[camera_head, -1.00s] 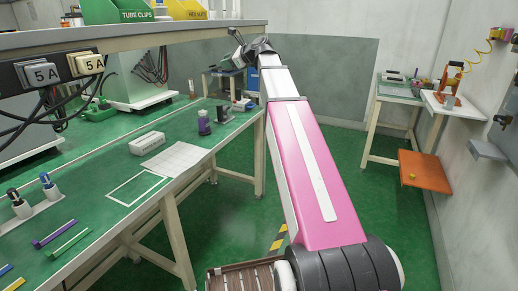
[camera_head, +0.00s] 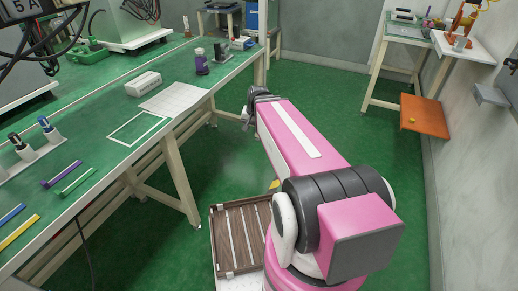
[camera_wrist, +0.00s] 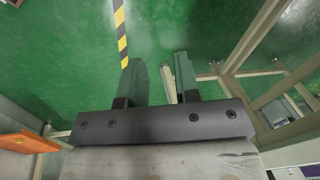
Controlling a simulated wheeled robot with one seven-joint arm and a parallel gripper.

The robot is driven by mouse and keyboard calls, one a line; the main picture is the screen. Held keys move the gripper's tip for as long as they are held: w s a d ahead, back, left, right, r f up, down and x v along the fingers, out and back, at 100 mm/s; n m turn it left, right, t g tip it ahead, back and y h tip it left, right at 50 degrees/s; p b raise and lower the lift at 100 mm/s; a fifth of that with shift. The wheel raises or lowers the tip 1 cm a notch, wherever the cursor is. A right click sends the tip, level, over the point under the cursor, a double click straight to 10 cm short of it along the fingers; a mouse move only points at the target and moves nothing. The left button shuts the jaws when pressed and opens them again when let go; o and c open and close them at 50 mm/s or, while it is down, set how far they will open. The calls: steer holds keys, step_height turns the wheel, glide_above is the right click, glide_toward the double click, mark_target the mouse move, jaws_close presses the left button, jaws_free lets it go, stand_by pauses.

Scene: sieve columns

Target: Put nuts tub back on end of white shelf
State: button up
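My gripper (camera_wrist: 160,82) is open in the wrist view. The fingers are hard to make out there.
The bench holds a white block (camera_head: 143,84), a purple-banded bottle (camera_head: 201,65) and several pens. A slatted brown tray (camera_head: 240,240) lies beside my arm's base. An orange panel (camera_head: 425,117) juts out at the right. Open green floor lies between.

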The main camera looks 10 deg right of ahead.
steer(key=s+d+f+n+g+h, duration=0.1)
steer(key=s+d+f+n, duration=0.1)
steer(key=s+f+n, duration=0.2)
steer(key=s+f, duration=0.2)
steer(key=s, duration=0.1)
steer(key=shift+s+g+h, duration=0.2)
steer(key=shift+g+h, duration=0.1)
steer(key=shift+h, duration=0.1)
stand_by(0.6)
